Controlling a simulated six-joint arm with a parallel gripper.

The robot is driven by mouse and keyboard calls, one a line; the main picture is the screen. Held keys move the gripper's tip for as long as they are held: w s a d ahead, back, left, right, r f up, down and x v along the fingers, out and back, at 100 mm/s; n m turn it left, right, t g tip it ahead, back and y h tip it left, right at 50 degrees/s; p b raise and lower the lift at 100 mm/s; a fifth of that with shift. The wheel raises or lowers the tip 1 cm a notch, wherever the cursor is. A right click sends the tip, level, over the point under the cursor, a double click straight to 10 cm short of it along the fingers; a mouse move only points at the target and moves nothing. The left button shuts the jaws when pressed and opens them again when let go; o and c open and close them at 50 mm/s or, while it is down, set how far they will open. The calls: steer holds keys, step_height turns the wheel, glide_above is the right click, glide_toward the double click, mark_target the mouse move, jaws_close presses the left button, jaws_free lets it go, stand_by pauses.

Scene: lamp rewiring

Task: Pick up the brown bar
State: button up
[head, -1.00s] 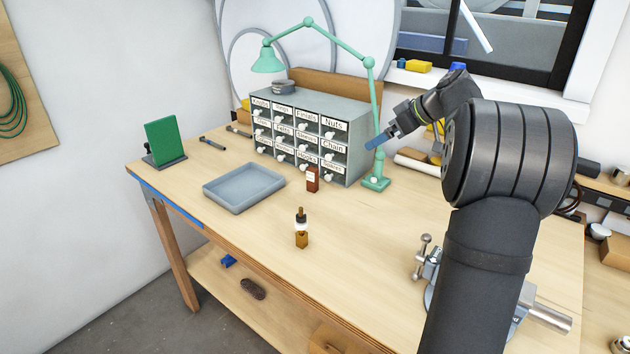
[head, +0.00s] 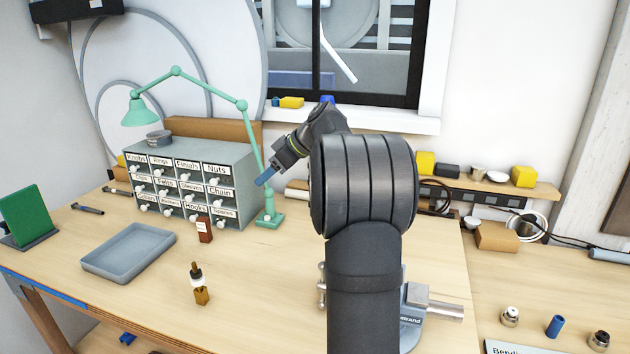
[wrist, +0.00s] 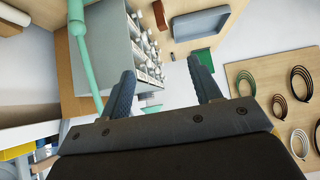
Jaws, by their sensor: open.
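My gripper (head: 264,179) is raised above the bench, by the green lamp's post and right of the cabinet. In the wrist view its two fingers (wrist: 163,85) are spread apart with nothing between them.
The drawer cabinet (head: 225,165) and the green lamp (head: 268,219) stand close to my gripper. A grey tray (head: 100,268) and an amber dropper bottle (head: 201,296) are on the bench. A vise (head: 436,309) stands at right. Bench between bottle and vise is clear.

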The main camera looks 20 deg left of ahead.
steer(key=m+t+h, duration=0.4)
steer(key=m+h, duration=0.5)
steer(key=m, duration=0.8)
glide_toward(204, 228)
steer(key=x, duration=0.7)
steer(key=a+x, duration=0.1)
steer(key=x, duration=0.3)
steer(key=shift+w+f, duration=0.15)
steer(key=shift+w, duration=0.35)
steer(key=c, duration=1.1)
